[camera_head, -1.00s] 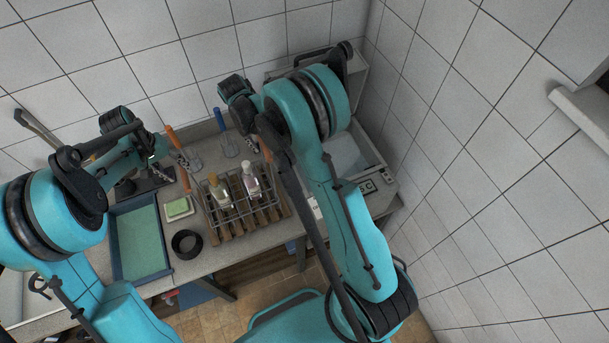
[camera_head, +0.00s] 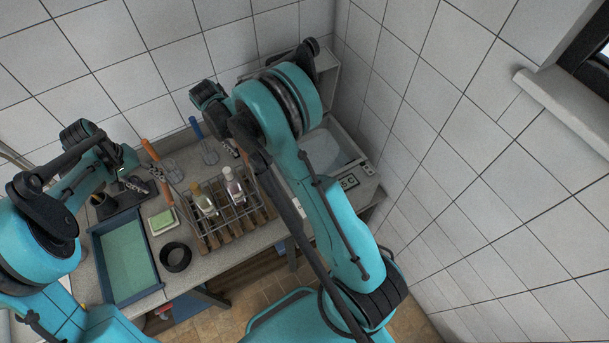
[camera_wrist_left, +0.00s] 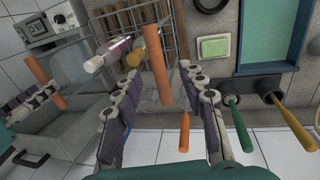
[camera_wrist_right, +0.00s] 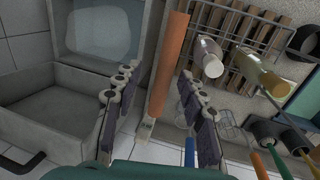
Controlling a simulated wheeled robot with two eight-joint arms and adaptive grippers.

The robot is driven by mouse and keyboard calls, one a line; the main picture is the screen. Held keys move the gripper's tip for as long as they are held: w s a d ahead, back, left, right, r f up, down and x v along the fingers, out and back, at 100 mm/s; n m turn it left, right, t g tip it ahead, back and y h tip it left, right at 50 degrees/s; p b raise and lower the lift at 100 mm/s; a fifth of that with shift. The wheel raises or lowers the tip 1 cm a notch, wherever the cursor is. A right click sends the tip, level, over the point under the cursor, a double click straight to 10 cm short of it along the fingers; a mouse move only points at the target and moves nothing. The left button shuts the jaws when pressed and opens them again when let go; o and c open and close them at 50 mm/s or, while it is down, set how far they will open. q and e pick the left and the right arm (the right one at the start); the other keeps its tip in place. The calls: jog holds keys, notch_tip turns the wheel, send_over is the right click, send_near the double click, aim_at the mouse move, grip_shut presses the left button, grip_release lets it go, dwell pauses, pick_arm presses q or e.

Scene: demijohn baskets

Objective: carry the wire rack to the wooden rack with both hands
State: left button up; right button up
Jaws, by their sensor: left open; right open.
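The wire rack (camera_head: 228,212) holds two bottles, one yellowish (camera_head: 203,198) and one clear with a pink neck (camera_head: 234,186). It appears to stand on the slatted wooden rack (camera_head: 206,243). My left gripper (camera_head: 150,178) is open at the left handle (camera_head: 167,192); in the left wrist view that handle (camera_wrist_left: 154,68) lies between the fingers. My right gripper (camera_wrist_right: 160,80) is open, with the right handle (camera_wrist_right: 170,62) between its fingers in the right wrist view. My right arm largely hides that gripper in the head view.
A blue-rimmed tray (camera_head: 97,250), a green sponge on a dish (camera_head: 162,221) and a black ring (camera_head: 176,257) lie left of the racks.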

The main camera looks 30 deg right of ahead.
pick_arm(q)
jog(key=shift+s+a+r+p, duration=0.1)
jog(key=shift+a+r, duration=0.35)
jog(key=shift+a, duration=0.25)
jog(key=shift+w+a+r+p, duration=0.15)
jog(key=shift+a+r, duration=0.25)
jog(key=shift+a, duration=0.25)
jog(key=shift+s+a+r+p, duration=0.15)
jog(key=shift+a+r, duration=0.3)
jog(key=shift+a, duration=0.25)
pick_arm(e)
jog(key=shift+r, duration=0.4)
jog(key=shift+r, duration=0.1)
jog(key=shift+a+r+p, duration=0.25)
jog(key=shift+r+p, duration=0.2)
jog(key=shift+r, duration=0.7)
jog(key=shift+a+r+p, duration=0.25)
jog(key=shift+r+p, duration=0.15)
jog(key=shift+r, duration=0.7)
pick_arm(q)
jog(key=shift+r, duration=1.1)
pick_arm(e)
jog(key=shift+a+r, duration=0.2)
jog(key=shift+r, duration=0.9)
jog(key=shift+d+r, duration=1.45)
jog(key=shift+d, duration=0.25)
